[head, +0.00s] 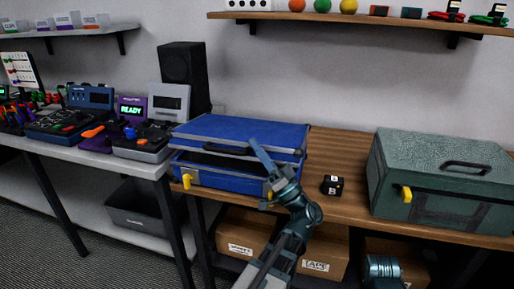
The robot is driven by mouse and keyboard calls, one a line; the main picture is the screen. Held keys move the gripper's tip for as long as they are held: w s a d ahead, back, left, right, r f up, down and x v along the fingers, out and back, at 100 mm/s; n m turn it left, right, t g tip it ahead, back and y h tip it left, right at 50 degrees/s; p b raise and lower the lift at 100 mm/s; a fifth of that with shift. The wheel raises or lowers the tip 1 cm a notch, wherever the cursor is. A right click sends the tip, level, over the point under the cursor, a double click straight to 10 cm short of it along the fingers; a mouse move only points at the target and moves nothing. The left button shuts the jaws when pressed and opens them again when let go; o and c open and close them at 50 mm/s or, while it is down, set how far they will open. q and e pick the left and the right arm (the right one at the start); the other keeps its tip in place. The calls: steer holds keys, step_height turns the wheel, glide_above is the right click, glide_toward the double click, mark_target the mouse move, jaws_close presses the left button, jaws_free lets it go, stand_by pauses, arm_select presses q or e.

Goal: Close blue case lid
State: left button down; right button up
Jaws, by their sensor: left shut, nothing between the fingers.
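The blue case (222,178) sits on the wooden table near its left end. Its lid (240,129) is lowered most of the way, with a dark gap showing between the lid's front edge and the base. Yellow latches (186,181) show at the front. My left gripper (254,145) is shut and empty, its fingers pointing up and left across the lid's front edge, right of the middle. I cannot tell whether it touches the lid. The gripper and wrist hide part of the case's right front.
A green-grey case (440,153) stands closed on the right. A small black block marked B (332,186) lies between the cases. A black speaker (184,75) stands behind left. Electronic devices fill the left table. Cardboard boxes (323,262) sit below. A shelf (380,21) hangs above.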

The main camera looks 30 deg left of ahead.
stand_by(0.3)
arm_select(q)
steer(key=b+v, duration=0.9)
steer(key=v, duration=0.5)
steer(key=shift+r, duration=0.1)
